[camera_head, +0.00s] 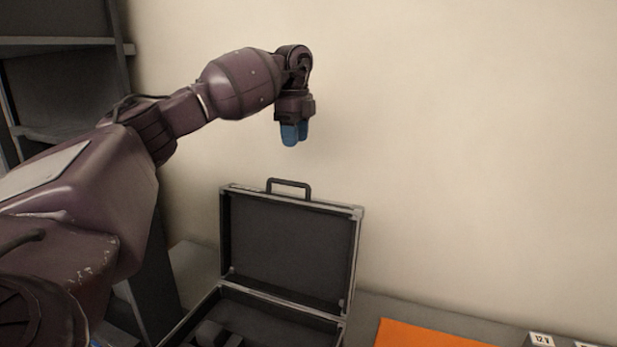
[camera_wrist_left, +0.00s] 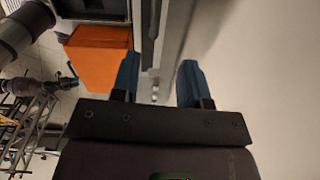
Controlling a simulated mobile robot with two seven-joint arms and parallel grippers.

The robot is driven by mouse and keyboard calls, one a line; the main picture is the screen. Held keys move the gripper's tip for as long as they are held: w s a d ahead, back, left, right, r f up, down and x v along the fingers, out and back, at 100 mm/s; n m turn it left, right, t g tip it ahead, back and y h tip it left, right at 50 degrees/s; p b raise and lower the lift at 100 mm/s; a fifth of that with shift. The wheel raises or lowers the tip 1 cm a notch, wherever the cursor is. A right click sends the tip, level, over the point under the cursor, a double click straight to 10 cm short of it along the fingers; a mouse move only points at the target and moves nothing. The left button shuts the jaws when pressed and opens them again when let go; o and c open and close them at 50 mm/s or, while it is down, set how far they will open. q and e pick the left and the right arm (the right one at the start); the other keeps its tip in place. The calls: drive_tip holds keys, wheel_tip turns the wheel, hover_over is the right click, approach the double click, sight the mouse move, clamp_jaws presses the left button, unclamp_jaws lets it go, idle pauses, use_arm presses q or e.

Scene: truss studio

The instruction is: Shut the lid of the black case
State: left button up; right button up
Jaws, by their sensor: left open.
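The black case (camera_head: 268,317) stands open on the table, with its lid (camera_head: 288,238) raised upright and a handle (camera_head: 289,184) on the lid's top edge. Dark contents lie in the case's base, partly cut off by the bottom of the head view. My left gripper (camera_head: 294,134), with blue fingers, points down above the lid's handle, apart from it. In the left wrist view its blue fingers (camera_wrist_left: 158,85) are spread with nothing held between them. My right gripper is not seen in the head view.
Small labelled items (camera_head: 541,340) stand at the lower right. A plain wall (camera_head: 470,150) rises behind. Dark shelving (camera_head: 60,90) stands at the left.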

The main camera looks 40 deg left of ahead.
use_arm(q)
drive_tip(key=shift+n, duration=0.5)
drive_tip(key=f, duration=0.5)
drive_tip(key=f+p, duration=0.1)
drive_tip(key=f, duration=0.5)
drive_tip(key=shift+s, duration=0.2)
drive_tip(key=shift+r, duration=0.1)
clamp_jaws()
